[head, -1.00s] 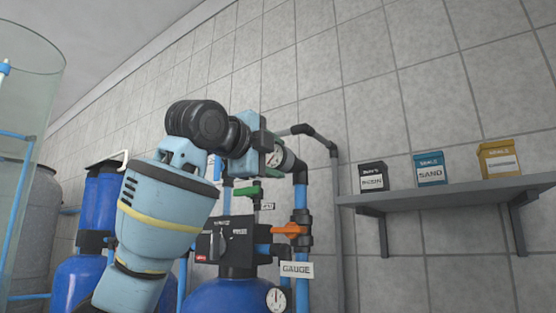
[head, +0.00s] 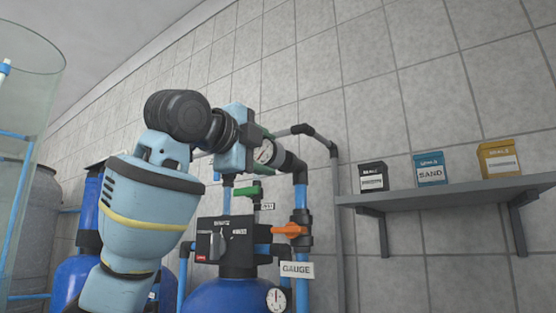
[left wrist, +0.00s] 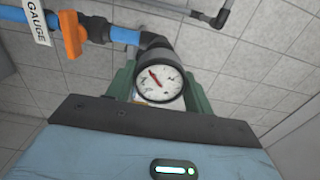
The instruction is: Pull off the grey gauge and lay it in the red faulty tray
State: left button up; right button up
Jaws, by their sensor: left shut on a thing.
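The grey gauge (head: 264,152), with a white dial and dark rim, is between the green fingers of my left gripper (head: 262,149), which is shut on it. In the left wrist view the gauge (left wrist: 160,82) faces the camera between the fingers, its red needle pointing up-left. A dark pipe end (head: 290,162) lies just right of the gauge in the head view. I cannot tell whether the gauge is still joined to it. The red faulty tray and my right gripper are not in view.
A blue filter tank (head: 232,298) with a black valve head (head: 224,245) stands below. An orange valve handle (head: 290,230), a GAUGE tag (head: 297,269) and a second gauge (head: 276,299) are on or near the pipes. A grey shelf (head: 450,193) with three boxes is at right.

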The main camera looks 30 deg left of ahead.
pick_arm(q)
jog(key=shift+s+a, duration=0.1)
jog(key=shift+s, duration=1.3)
jog(key=shift+w+f, duration=0.1)
